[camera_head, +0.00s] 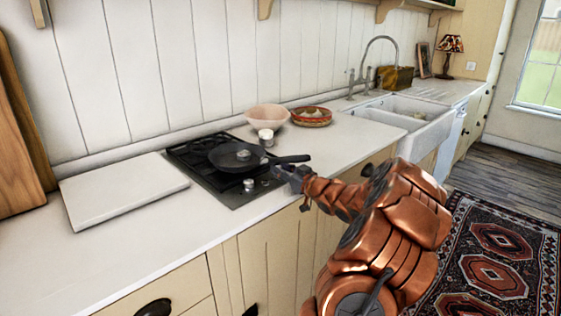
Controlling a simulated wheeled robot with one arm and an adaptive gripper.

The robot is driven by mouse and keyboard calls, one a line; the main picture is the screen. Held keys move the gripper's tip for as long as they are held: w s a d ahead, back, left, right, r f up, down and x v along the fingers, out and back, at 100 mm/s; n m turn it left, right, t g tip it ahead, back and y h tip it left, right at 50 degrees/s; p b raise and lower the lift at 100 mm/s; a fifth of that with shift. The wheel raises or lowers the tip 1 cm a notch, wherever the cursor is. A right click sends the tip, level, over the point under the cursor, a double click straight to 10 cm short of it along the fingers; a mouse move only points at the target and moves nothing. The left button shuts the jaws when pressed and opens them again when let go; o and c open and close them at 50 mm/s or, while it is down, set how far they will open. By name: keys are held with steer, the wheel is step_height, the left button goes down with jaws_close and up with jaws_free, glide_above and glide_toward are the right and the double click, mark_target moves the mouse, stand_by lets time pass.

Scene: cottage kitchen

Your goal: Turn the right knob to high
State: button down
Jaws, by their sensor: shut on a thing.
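The black hob (184,157) is set into the white counter. One pale round knob (248,184) shows on its front right part. My gripper (278,172) is at the hob's right front corner, to the right of that knob. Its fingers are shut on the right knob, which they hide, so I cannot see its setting. The knob in view stands apart from my fingers.
A dark frying pan (236,157) sits on the hob; its handle (290,158) reaches right, close behind my gripper. A small white pot (266,137), a pale bowl (268,115) and a basket (311,117) stand behind. A white board (122,188) lies left.

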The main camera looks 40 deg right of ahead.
steer(key=shift+s+d+f+y+p, duration=0.1)
steer(key=shift+s+d+y+p, duration=0.15)
steer(key=shift+p, duration=0.25)
steer(key=c, duration=1)
jaws_free()
steer(key=shift+o, duration=1)
steer(key=shift+a, duration=0.2)
steer(key=shift+w, duration=0.1)
steer(key=s, duration=1.2)
steer(key=shift+a, duration=0.15)
